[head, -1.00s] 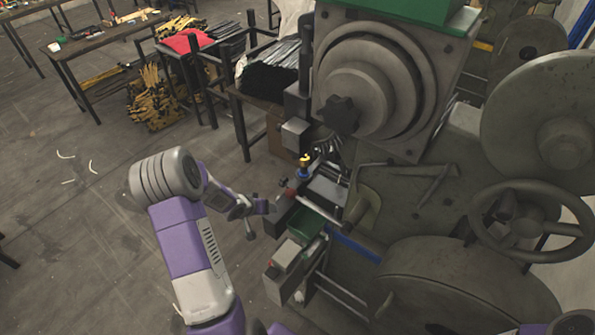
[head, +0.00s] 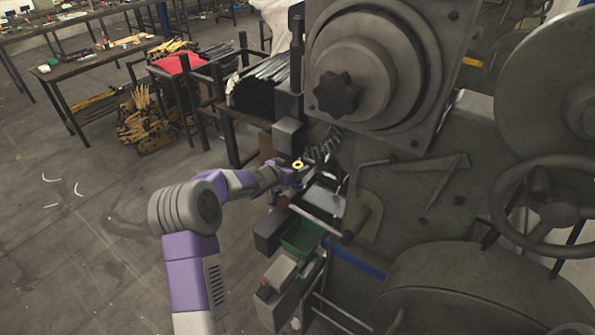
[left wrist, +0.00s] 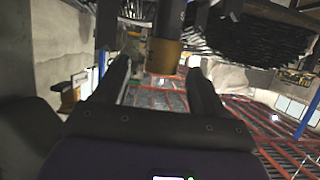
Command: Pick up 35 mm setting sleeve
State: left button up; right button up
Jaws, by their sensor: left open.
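A small gold-yellow ring-like piece, which looks like the setting sleeve (head: 298,164), stands at the front of the rivet press, just below a grey block. My left gripper (head: 289,177) has reached in from the left and is right beside it. In the left wrist view my two dark fingers (left wrist: 160,85) are apart. A brass-coloured cylinder (left wrist: 163,55) shows between and beyond their tips, with a dark post above it. I cannot tell whether a finger touches it. In the head view the fingertips are small and partly hidden. My right gripper is not in view.
The large grey press (head: 400,190) fills the right side. A rack with black rods (head: 262,88) stands behind.

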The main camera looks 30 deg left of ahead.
pick_arm(q)
jog(key=x, duration=0.2)
jog(key=shift+w+f, duration=0.2)
jog(key=c, duration=1.1)
jog(key=shift+r, duration=0.1)
grip_shut()
jog(key=shift+r, duration=0.1)
